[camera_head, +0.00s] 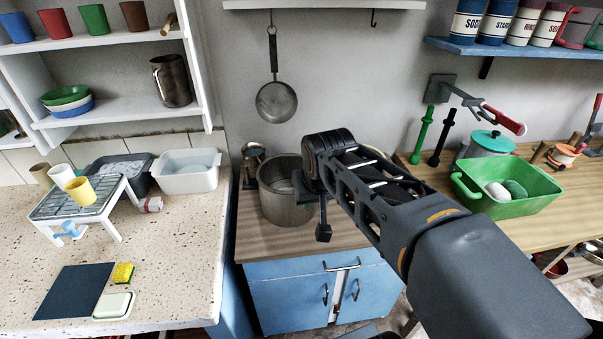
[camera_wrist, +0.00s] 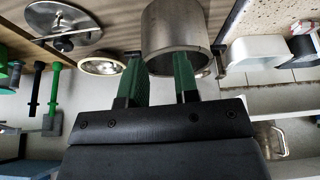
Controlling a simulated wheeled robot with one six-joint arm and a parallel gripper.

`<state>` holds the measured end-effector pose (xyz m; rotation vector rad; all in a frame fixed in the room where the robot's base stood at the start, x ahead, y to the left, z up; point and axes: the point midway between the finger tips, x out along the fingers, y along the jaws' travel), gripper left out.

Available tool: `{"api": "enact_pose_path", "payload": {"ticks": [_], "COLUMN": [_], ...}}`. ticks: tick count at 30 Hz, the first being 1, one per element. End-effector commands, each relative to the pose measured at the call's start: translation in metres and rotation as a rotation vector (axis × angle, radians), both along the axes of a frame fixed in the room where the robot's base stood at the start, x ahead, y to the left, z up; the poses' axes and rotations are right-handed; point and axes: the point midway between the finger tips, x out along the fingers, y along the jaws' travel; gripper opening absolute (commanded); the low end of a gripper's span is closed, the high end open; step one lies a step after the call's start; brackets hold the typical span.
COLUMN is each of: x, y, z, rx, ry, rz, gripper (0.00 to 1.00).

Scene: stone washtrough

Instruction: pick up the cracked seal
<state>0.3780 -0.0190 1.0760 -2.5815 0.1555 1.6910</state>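I cannot make out a cracked seal in either view. A large steel pot (camera_head: 287,208) stands on the wooden counter, with my arm partly in front of its right side. In the wrist view the pot (camera_wrist: 176,28) lies just beyond my fingertips. My gripper (camera_wrist: 157,68) has its two green fingers apart, with nothing seen held between them. A steel lid with a dark handle (camera_wrist: 65,24) and a shallow metal dish (camera_wrist: 103,63) show beside the pot in the wrist view. My arm hides the counter right of the pot in the head view.
A green tub (camera_head: 510,190) holding rounded items stands on the right counter. A white basin (camera_head: 188,171) and a wire rack with cups (camera_head: 82,203) stand on the speckled counter at left. A pan (camera_head: 276,102) hangs on the wall above the pot.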

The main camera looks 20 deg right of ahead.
Motion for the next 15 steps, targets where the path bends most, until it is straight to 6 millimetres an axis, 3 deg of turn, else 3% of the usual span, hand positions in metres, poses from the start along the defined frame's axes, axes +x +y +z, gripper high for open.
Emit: {"api": "enact_pose_path", "payload": {"ticks": [1,6,12,15], "x": [0.022,0.079,0.118,0.13], "y": [-0.008,-0.04,-0.069,-0.076], "z": [-0.009,0.004,0.013,0.008], "rx": [-0.005,-0.018,-0.027,-0.03], "ry": [-0.018,-0.088,-0.14,-0.15], "rz": [-0.037,-0.166,-0.264,-0.284], "gripper": [0.29,0.29,0.29,0.29]}}
